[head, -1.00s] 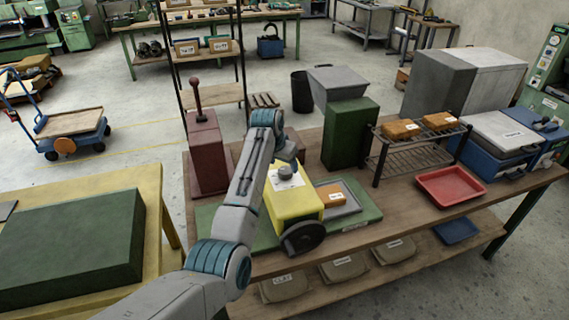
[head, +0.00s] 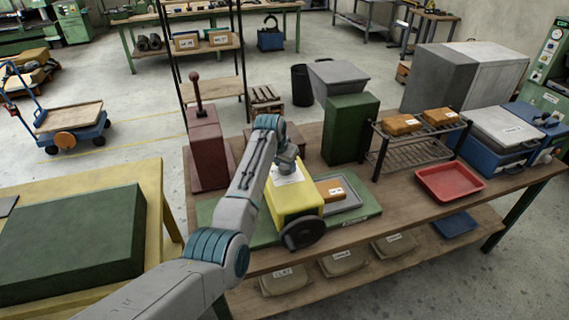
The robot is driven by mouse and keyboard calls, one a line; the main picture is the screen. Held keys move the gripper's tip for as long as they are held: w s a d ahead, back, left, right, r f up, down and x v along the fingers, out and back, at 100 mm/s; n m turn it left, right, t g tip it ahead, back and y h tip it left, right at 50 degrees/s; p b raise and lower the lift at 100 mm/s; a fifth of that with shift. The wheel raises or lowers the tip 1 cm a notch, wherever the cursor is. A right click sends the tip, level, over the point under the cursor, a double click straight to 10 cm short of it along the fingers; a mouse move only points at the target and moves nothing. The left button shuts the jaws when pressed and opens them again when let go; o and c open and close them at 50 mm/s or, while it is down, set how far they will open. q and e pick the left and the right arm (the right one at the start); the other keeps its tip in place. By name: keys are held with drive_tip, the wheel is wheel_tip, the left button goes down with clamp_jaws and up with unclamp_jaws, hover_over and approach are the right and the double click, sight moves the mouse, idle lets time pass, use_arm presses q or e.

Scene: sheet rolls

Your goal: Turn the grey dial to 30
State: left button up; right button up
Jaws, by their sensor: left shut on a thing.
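The yellow machine (head: 294,202) stands on a green base (head: 262,236) on the wooden bench. A white dial plate (head: 287,178) lies on its top face. The grey dial on this plate is mostly hidden under my left gripper (head: 287,166). The left gripper points down over the plate and is shut on the dial. The marks on the plate are too small to read, so I cannot tell the dial's setting. My right gripper is not in view.
A black handwheel (head: 303,233) is on the machine's front. An orange labelled block (head: 332,190) lies on a grey tray to its right. A maroon press (head: 205,152) stands to the left, and a green hopper stand (head: 349,130) behind. A red tray (head: 450,182) lies farther right.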

use_arm(q)
drive_tip(key=m+h, duration=0.1)
drive_tip(key=m, duration=0.2)
drive_tip(key=shift+w+a+g, duration=0.1)
drive_tip(key=shift+g, duration=0.3)
drive_tip(key=m+b, duration=0.2)
drive_tip(key=shift+w+f+m+g+h, duration=0.1)
drive_tip(key=shift+m+g+h, duration=0.2)
drive_tip(key=shift+m+h, duration=0.1)
drive_tip(key=m+g+b, duration=0.1)
drive_tip(key=m+b, duration=0.1)
drive_tip(key=b, duration=0.1)
drive_tip(key=m+b, duration=0.2)
drive_tip(key=b, duration=0.1)
drive_tip(key=shift+w+a+f+m+g+h, duration=0.1)
drive_tip(key=shift+w+m+g+h, duration=0.05)
drive_tip(key=shift+m+g+h, duration=0.2)
drive_tip(key=shift+r+m+g+b, duration=0.3)
drive_tip(key=shift+m+b, duration=0.35)
drive_tip(key=shift+b, duration=0.5)
drive_tip(key=o, duration=1)
